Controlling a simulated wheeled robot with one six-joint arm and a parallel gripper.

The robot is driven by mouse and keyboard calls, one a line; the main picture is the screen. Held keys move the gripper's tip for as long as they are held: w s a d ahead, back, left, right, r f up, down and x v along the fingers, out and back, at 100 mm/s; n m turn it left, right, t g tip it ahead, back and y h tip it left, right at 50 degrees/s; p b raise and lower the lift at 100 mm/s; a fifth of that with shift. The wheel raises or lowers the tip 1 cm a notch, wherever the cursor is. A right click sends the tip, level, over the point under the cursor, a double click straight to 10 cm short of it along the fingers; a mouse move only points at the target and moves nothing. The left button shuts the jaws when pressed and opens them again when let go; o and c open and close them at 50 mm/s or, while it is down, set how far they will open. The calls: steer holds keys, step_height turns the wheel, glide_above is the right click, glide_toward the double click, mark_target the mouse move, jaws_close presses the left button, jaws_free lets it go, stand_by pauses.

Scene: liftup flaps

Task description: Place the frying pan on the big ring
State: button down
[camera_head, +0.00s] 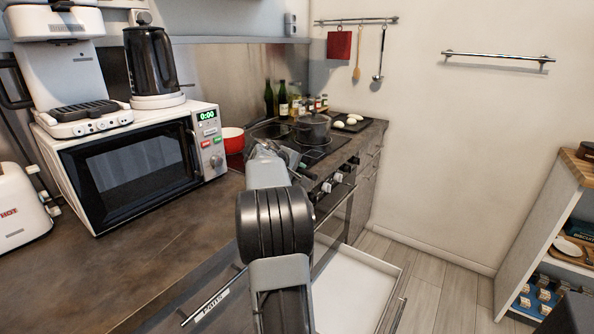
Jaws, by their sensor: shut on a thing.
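My gripper (272,150) is at the far end of my arm, over the near-left part of the black hob (318,153). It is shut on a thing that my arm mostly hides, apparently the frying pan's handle. The pan itself I cannot make out clearly; a dark shape (291,157) just right of the gripper may be part of it. I cannot tell whether it touches the hob. Ring outlines show faintly; which is the big ring I cannot tell.
A red bowl (232,139) and a microwave (130,165) stand left of the gripper. An open white drawer (355,285) sticks out below the counter. A shelf unit (560,230) is at right.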

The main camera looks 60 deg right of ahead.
steer(key=c, duration=1.5)
jaws_free()
steer(key=shift+f, duration=0.1)
steer(key=o, duration=0.5)
steer(key=shift+a+r, duration=0.1)
steer(key=shift+r, duration=0.2)
steer(key=p+v, duration=0.1)
steer(key=v, duration=1)
steer(key=shift+a+r, duration=0.2)
steer(key=shift+a, duration=0.15)
